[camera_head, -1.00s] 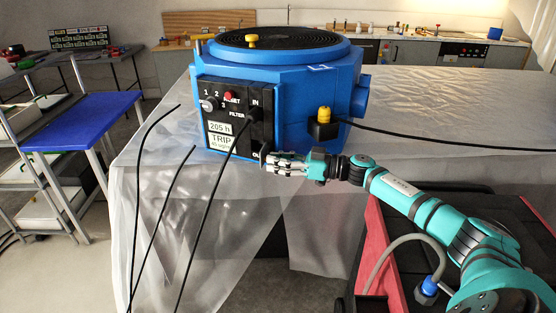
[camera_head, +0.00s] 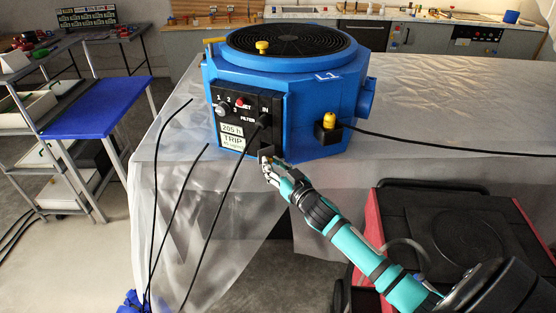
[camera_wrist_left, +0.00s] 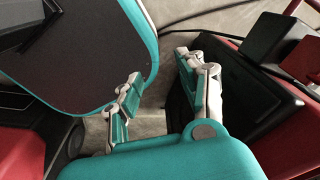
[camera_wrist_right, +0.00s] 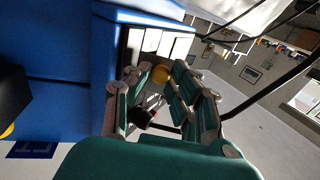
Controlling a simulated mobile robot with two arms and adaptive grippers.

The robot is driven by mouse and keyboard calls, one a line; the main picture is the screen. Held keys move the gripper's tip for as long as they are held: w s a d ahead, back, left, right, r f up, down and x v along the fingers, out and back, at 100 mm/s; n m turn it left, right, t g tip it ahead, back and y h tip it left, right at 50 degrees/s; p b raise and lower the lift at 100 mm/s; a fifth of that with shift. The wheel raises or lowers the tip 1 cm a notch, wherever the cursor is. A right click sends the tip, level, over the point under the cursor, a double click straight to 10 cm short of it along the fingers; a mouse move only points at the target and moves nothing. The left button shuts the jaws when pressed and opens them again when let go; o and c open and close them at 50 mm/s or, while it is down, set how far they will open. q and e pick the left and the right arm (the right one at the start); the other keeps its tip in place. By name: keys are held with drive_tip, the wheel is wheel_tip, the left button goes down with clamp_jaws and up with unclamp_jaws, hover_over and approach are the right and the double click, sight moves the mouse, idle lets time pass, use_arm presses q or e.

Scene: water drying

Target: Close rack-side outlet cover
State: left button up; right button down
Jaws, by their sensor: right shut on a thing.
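The blue machine (camera_head: 300,100) stands on a sheet-covered table, its black control panel (camera_head: 240,115) facing front left. A small dark cover (camera_head: 266,151) is at the panel's lower right corner, by the outlet; its exact angle is hard to tell. My right gripper (camera_head: 268,162) is at this corner, with its fingers closed on the cover. In the right wrist view the fingers (camera_wrist_right: 155,88) are near a small dark piece (camera_wrist_right: 142,117), and the contact is partly hidden. My left gripper (camera_wrist_left: 157,68) is open and empty in the left wrist view, away from the machine.
Several black cables (camera_head: 205,240) hang in front of the panel and the table. Another cable (camera_head: 470,143) runs right from a yellow-topped socket (camera_head: 329,121). A rack with a blue top (camera_head: 95,108) stands at the left. A red and black cart (camera_head: 470,230) is at lower right.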

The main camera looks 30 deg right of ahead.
sight(264, 129)
drive_tip(key=m+h+b, duration=0.1)
drive_tip(key=h+b, duration=0.1)
drive_tip(key=w+a+m+g+h+b, duration=0.1)
drive_tip(key=m+h+b, duration=0.1)
drive_tip(key=h, duration=0.1)
drive_tip(key=m+h+b, duration=0.1)
drive_tip(key=h, duration=0.1)
drive_tip(key=shift+w+a+r+m+g+h+b, duration=0.1)
drive_tip(key=shift+w+a+m+g+h+b, duration=0.05)
drive_tip(key=shift+w+m+g+h+b, duration=0.2)
drive_tip(key=shift+r, duration=0.15)
drive_tip(key=c, duration=1.5)
unclamp_jaws()
wheel_tip(264, 129, up, 10)
drive_tip(key=shift+f, duration=0.1)
